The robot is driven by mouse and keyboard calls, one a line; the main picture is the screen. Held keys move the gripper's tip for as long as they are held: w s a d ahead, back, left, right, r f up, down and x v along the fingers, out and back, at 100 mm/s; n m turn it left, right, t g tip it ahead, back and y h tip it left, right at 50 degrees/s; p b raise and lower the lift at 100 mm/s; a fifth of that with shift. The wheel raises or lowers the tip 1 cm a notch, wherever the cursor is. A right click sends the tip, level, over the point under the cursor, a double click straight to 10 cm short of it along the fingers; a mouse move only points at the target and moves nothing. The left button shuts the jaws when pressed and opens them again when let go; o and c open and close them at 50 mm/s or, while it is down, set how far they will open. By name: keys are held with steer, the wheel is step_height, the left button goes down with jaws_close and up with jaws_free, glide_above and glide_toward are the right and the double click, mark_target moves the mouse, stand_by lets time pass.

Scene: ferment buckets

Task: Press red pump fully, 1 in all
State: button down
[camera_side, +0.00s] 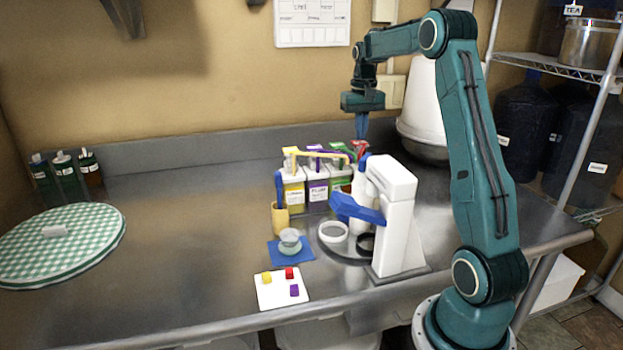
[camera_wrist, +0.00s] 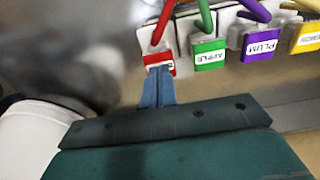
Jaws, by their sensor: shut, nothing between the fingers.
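The red pump (camera_side: 361,149) is at the right end of a row of pump dispensers; its lower part is hidden behind the white machine in the side view. In the wrist view, the red pump (camera_wrist: 158,62) has a red spout and a partly covered label. My gripper (camera_side: 361,138) is shut and empty, pointing down, with its blue fingertips close above the red pump. In the wrist view, my gripper's fingertips (camera_wrist: 159,70) overlap the red label; I cannot tell whether they touch. Green (camera_wrist: 208,52), purple (camera_wrist: 261,44) and yellow (camera_wrist: 306,38) pumps stand beside it.
A white machine with a blue lever (camera_side: 358,208) stands in front of the row. A cup (camera_side: 290,240) sits on a blue cloth, near a white card (camera_side: 271,300) with yellow, red and purple blocks. The left-middle counter (camera_side: 180,230) is clear.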

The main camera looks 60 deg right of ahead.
steer(key=shift+f, duration=1.45)
steer(key=shift+r, duration=1.9)
steer(key=shift+r, duration=0.1)
step_height(320, 180, up, 6)
steer(key=shift+f, duration=0.1)
stand_by(0.4)
